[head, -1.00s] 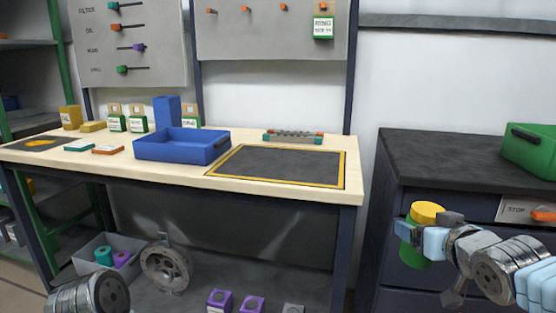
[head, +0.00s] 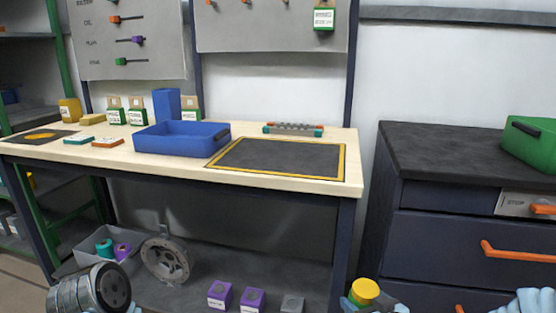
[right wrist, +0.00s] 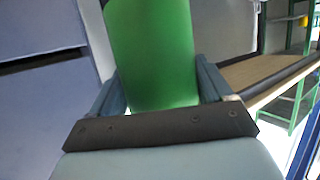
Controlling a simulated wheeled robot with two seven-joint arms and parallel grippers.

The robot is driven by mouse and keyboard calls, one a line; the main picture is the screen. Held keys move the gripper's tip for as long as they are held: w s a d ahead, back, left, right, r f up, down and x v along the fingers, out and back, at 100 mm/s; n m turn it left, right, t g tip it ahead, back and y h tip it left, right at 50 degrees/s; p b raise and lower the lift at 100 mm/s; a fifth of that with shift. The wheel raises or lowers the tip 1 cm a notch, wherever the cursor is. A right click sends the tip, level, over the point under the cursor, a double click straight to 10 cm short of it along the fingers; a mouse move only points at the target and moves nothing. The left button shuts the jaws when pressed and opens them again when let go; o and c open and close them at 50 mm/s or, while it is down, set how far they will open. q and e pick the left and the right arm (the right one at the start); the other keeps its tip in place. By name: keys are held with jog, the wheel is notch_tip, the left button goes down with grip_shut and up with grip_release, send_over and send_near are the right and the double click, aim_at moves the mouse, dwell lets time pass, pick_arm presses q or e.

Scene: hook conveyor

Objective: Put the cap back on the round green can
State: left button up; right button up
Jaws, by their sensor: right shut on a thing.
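My right gripper (right wrist: 158,88) is shut on the round green can (right wrist: 150,45), with one finger on each side of it in the right wrist view. The can's upper end is cut off there. In the head view a yellow round top (head: 365,289) shows at the bottom edge, right of centre, above the can. I cannot tell from this angle whether this yellow piece is a separate cap. Most of the can and gripper are below the head view's edge. Only a link of my left arm shows at lower left; its gripper is out of the picture.
The wooden workbench (head: 300,176) carries a blue bin (head: 180,143), a black mat with a yellow border (head: 280,158) and several small boxes. A dark drawer cabinet (head: 440,155) with a green crate (head: 530,143) stands at right. Purple blocks (head: 220,293) lie on the lower shelf.

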dwell(0.6)
jog(key=a+f+n+g+y, duration=0.5)
jog(key=a+f+n+y, duration=0.2)
jog(key=a+f, duration=0.5)
jog(key=a+n, duration=0.1)
jog(key=a, duration=0.2)
jog(key=shift+a+g+y, duration=0.4)
jog(key=shift+f, duration=0.1)
